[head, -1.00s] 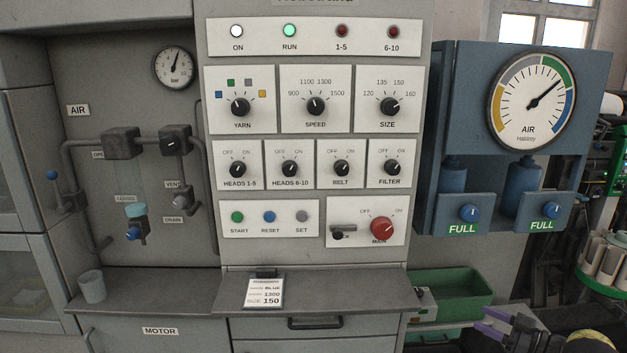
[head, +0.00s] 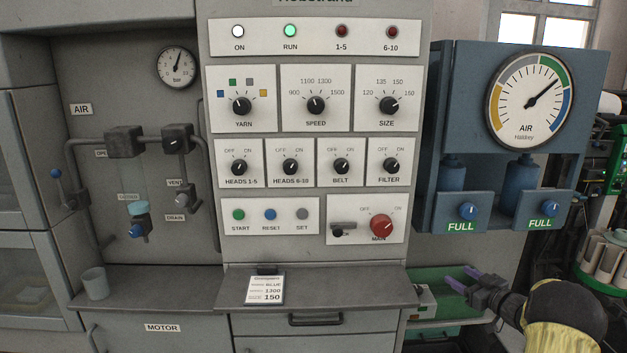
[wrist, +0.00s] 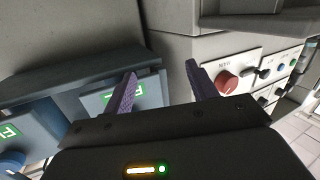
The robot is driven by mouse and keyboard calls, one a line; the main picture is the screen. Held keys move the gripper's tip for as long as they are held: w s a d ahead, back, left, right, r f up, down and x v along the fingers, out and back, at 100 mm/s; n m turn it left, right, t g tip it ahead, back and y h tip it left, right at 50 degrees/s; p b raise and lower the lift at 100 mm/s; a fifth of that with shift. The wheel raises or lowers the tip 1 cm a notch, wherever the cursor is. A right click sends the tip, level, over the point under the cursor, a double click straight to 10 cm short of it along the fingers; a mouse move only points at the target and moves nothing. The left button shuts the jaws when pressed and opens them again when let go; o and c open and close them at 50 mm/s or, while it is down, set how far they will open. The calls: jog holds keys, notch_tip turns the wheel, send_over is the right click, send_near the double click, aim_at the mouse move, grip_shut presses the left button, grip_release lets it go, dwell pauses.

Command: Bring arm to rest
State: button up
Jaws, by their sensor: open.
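My gripper (head: 462,279) is at the lower right of the head view, over the green bin beside the control panel. Its two purple fingers are apart, with nothing between them. In the wrist view, my gripper (wrist: 162,82) also shows open and empty, with the red MAIN knob (wrist: 227,82) to its right and the blue air unit (wrist: 60,110) to its left. My yellow and black arm comes in from the right edge of the head view.
The control panel (head: 315,150) stands in the middle, with a grey shelf (head: 350,288) below it. A card (head: 265,289) lies on the shelf. A cup (head: 95,283) stands at the left. The blue air unit (head: 450,75) is at the right, above the green bin (head: 425,277).

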jog(key=s+a+r+m+g+h, duration=0.2)
jog(key=a+r+m+h, duration=0.2)
jog(key=a+h, duration=0.3)
jog(key=s+a+f+m+g, duration=0.15)
jog(key=s+a+g, duration=0.35)
jog(key=s, duration=0.6)
jog(key=s+a+f+g, duration=0.2)
jog(key=s+a, duration=0.5)
jog(key=s, duration=0.4)
jog(key=s+a+f+m+g, duration=0.15)
jog(key=s+a+g, duration=0.25)
jog(key=s+a, duration=0.5)
jog(key=s+d+f+n+b, duration=0.1)
jog(key=s+d+f+b, duration=0.15)
jog(key=f+b, duration=0.8)
jog(key=w+p+v, duration=0.2)
jog(key=p+v, duration=0.9)
jog(key=p, duration=0.1)
jog(key=w+r+p+v, duration=0.1)
jog(key=w+p+v, duration=0.2)
jog(key=p+v, duration=0.8)
jog(key=shift+s+a+r+p, duration=0.25)
jog(key=shift+s+r+p, duration=0.1)
jog(key=shift+s+p, duration=0.1)
